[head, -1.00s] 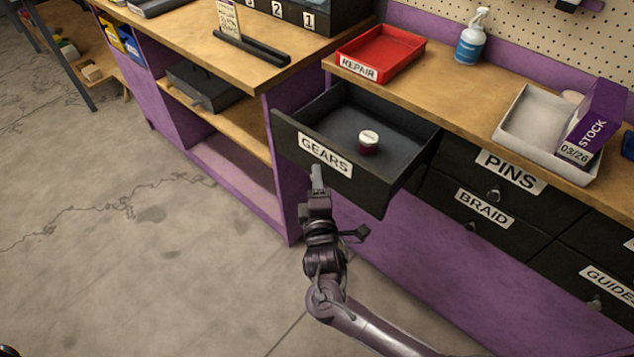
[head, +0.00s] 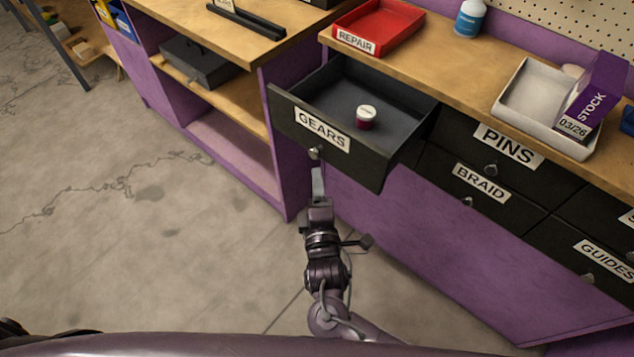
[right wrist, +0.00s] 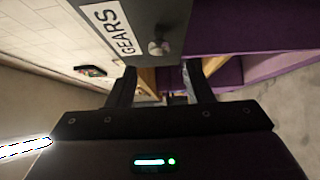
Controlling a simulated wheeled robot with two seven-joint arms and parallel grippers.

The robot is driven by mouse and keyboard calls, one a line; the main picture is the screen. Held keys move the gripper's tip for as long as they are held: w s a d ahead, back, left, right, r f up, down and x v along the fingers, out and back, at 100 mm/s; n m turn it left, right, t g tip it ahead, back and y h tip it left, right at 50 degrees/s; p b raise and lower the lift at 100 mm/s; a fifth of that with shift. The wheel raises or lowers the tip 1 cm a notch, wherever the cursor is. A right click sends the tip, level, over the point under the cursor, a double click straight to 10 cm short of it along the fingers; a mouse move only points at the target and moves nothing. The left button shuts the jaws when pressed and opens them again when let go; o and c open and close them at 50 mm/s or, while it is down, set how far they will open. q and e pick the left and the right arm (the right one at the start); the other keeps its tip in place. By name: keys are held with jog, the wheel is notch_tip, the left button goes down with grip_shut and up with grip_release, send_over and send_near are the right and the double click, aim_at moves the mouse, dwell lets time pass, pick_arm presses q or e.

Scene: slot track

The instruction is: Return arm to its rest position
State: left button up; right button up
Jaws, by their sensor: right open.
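My right gripper (head: 318,186) is in front of the open GEARS drawer (head: 345,158), just below its knob (head: 315,153). Its fingers are apart and empty. In the right wrist view my right gripper (right wrist: 160,88) shows two spread dark fingers, with the drawer front (right wrist: 172,15) and its knob (right wrist: 159,47) beyond them, clear of the fingers. A jar with a white lid and dark red body (head: 366,118) stands upright inside the drawer. My left gripper is not in view.
A red REPAIR tray (head: 385,38), a blue spray bottle (head: 470,18) and a white tray (head: 525,110) with a purple STOCK box (head: 595,95) are on the bench. The PINS (head: 470,140) and BRAID drawers are shut. Open floor (head: 130,240) lies at left.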

jog(key=s+d+f+m+g+h, duration=0.1)
jog(key=s+d+f+m+g, duration=0.15)
jog(key=d+f, duration=0.45)
jog(key=s+d+f+m+g+h+p, duration=0.1)
jog(key=d+f+m+g, duration=0.15)
jog(key=f, duration=0.95)
jog(key=s+d+f+m+g+h, duration=0.1)
jog(key=s+d+f+m+g, duration=0.15)
jog(key=d+f, duration=0.45)
jog(key=s+d+f+m+g, duration=0.2)
jog(key=s+d+f, duration=0.1)
jog(key=s+f, duration=0.35)
jog(key=s+d+f+m+g, duration=0.2)
jog(key=s+d+f+g, duration=0.1)
jog(key=s+f, duration=0.35)
jog(key=s+d+f+m+g, duration=0.1)
jog(key=s+f+m+g, duration=0.1)
jog(key=s, duration=0.7)
jog(key=s+d+f+m+g+p, duration=0.1)
jog(key=s+f+m, duration=0.3)
jog(key=s, duration=0.5)
jog(key=shift+d+g, duration=0.65)
jog(key=shift+d, duration=0.15)
